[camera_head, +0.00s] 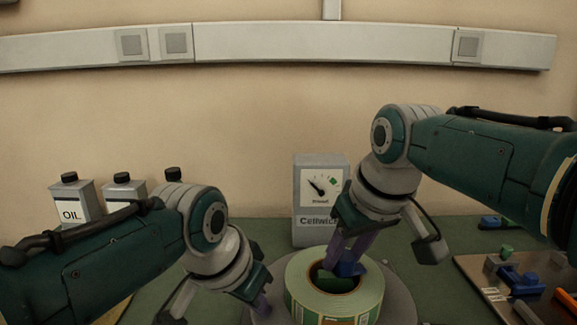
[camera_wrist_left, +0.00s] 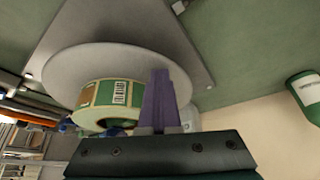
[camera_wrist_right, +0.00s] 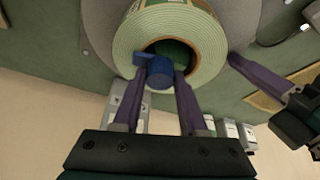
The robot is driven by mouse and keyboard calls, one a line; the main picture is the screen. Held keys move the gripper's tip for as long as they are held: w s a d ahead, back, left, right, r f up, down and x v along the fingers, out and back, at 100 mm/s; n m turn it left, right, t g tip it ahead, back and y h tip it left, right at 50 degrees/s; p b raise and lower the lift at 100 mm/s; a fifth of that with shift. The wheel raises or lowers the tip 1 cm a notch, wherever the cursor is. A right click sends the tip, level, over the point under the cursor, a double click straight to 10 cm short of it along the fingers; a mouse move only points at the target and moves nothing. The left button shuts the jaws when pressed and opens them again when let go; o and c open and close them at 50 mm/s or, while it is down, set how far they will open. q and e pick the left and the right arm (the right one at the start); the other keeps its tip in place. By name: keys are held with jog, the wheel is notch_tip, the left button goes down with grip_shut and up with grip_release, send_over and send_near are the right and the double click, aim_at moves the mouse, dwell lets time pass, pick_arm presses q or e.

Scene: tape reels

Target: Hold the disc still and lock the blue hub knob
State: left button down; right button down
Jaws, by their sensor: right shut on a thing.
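The blue hub knob (camera_head: 349,268) sits at the middle of the reel, in the hole of a green and cream tape roll (camera_head: 310,292). My right gripper (camera_head: 342,262) reaches down into the hole. In the right wrist view its two purple fingers are shut on the knob (camera_wrist_right: 158,74). The round grey disc (camera_head: 401,302) lies under the roll. My left gripper (camera_head: 262,304) is at the disc's left side. In the left wrist view its purple fingers (camera_wrist_left: 160,85) are together, with their tips over the disc (camera_wrist_left: 62,72). Whether they touch it is unclear.
Several oil tins (camera_head: 75,203) stand at the back left, partly behind my left arm. A board with blue and orange parts (camera_head: 480,272) lies at the right. Green tabletop shows between.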

pick_arm(q)
jog(key=shift+s+a+f, duration=0.1)
jog(key=shift+s+f, duration=0.1)
jog(key=shift+f, duration=0.15)
pick_arm(e)
jog(key=shift+s+a+m+h, duration=0.1)
jog(key=shift+a+m+h, duration=0.2)
jog(key=shift+m, duration=0.3)
jog(key=c, duration=0.7)
grip_release()
jog(key=shift+d, duration=0.15)
jog(key=shift+d+r, duration=0.1)
jog(key=shift+r, duration=2.4)
pick_arm(q)
notch_tip(320, 180, up, 7)
jog(key=p, duration=0.6)
jog(key=shift+f, duration=0.3)
pick_arm(e)
notch_tip(320, 180, up, 6)
